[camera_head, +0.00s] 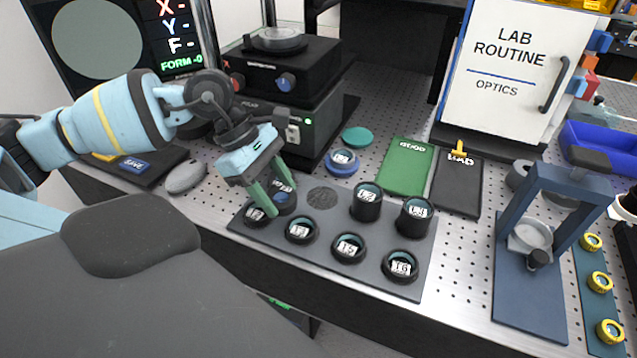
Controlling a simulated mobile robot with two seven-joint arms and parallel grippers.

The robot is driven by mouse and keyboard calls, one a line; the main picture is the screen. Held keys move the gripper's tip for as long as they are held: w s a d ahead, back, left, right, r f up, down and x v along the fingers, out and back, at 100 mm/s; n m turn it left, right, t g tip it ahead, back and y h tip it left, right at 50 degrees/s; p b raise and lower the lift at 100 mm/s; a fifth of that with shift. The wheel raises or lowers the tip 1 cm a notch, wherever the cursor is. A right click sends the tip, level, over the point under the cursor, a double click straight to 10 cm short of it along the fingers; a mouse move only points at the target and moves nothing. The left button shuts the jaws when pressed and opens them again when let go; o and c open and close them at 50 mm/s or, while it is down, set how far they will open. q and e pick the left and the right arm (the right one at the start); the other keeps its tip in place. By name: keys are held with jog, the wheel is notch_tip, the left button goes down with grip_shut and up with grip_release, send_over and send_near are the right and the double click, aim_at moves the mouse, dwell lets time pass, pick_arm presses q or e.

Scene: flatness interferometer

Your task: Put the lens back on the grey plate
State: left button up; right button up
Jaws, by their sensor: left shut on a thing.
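The grey plate (330,272) lies near the front of the bench and carries several black-rimmed, labelled lenses, such as one at its front right (401,266) and a taller one at its right (414,216). My left gripper (273,203) is over the plate's left end, pointing down, with its green fingers shut on a dark-rimmed lens (286,199). The fingers partly hide this lens, and I cannot tell whether it touches the plate. Another lens (255,215) sits just left of the fingertips. A round dark textured spot (322,197) on the plate is bare. My right gripper is out of view.
A blue-rimmed lens (342,162) and a teal disc (357,138) lie behind the plate. Green (407,168) and black (458,187) mats lie at the back right. A blue stand (530,285) is on the right. The black instrument (305,120) stands behind my gripper.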

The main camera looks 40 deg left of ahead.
pick_arm(q)
jog(key=p, duration=0.1)
send_over(327, 200)
jog(key=s+a, duration=0.2)
jog(key=shift+a+f, duration=0.15)
jog(key=shift+w+f, duration=0.1)
jog(key=shift+w, duration=0.25)
jog(key=shift+f, duration=0.1)
jog(key=shift+w+d, duration=0.2)
jog(key=shift+w, duration=0.15)
notch_tip(327, 200, down, 4)
jog(key=shift+w+r+p, duration=0.1)
jog(key=shift+r+p, duration=0.15)
jog(key=shift+p, duration=0.2)
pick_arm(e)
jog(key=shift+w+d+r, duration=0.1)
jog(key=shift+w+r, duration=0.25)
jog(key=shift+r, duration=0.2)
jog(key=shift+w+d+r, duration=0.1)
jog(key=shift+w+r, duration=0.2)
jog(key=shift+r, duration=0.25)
pick_arm(q)
jog(key=shift+f, duration=0.1)
jog(key=shift+f, duration=0.1)
jog(key=o, duration=1.1)
jog(key=shift+c, duration=0.2)
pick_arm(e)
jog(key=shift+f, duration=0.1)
